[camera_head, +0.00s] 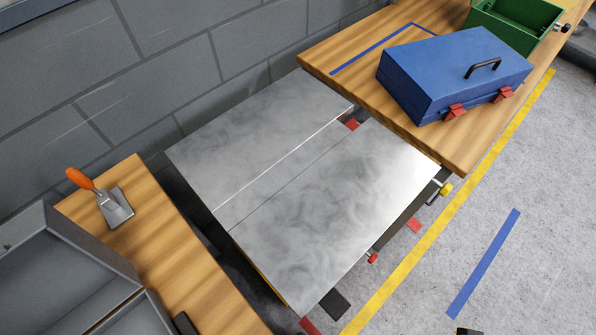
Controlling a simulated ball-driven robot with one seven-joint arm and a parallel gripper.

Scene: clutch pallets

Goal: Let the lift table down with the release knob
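The lift table has a scuffed bare metal top (335,215) in the middle of the view, between two wooden benches. A seam and a narrow strip run across the metal surface. A yellow knob (446,188) sticks out at its right corner, beside a dark handle-like part. A small red knob (372,258) sits lower along the same front edge. I cannot tell from the picture which one is the release knob. The mechanism under the top is mostly hidden. My gripper is not in view.
A blue toolbox (440,75) and a green box (513,22) stand on the right bench (345,50). A trowel (113,205) and a grey open box (60,270) are on the left bench (195,290). Beyond the yellow floor line (440,222), grey floor is mostly clear.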

